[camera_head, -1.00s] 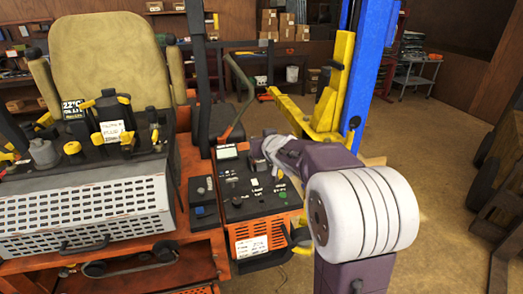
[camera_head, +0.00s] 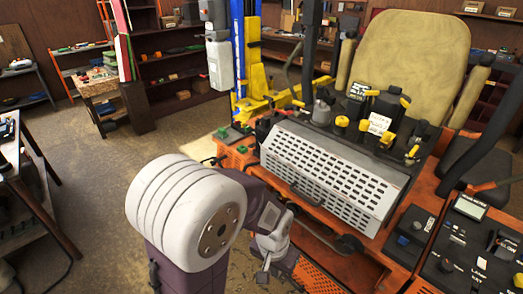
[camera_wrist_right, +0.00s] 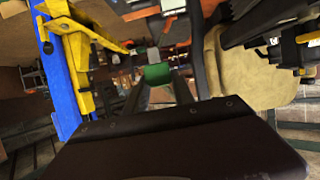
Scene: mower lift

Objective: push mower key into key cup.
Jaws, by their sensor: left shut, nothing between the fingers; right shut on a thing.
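In the head view my left gripper (camera_head: 264,275) is shut and empty, low in front of the mower's (camera_head: 325,170) orange frame. My right gripper (camera_wrist_right: 160,86) shows only in the right wrist view. Its two dark fingers are closed on a small green block (camera_wrist_right: 157,73) at their tips. I cannot tell whether this block is the mower key. The control console (camera_head: 470,240) is at the right edge of the head view, with labels, a display and switches. I cannot make out the key cup on it.
The white perforated cover (camera_head: 335,172) and yellow seat (camera_head: 415,58) stand beyond my left arm. A blue and yellow lift post (camera_head: 243,60) is behind. A workbench (camera_head: 30,190) stands at the left. Floor between bench and mower is clear.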

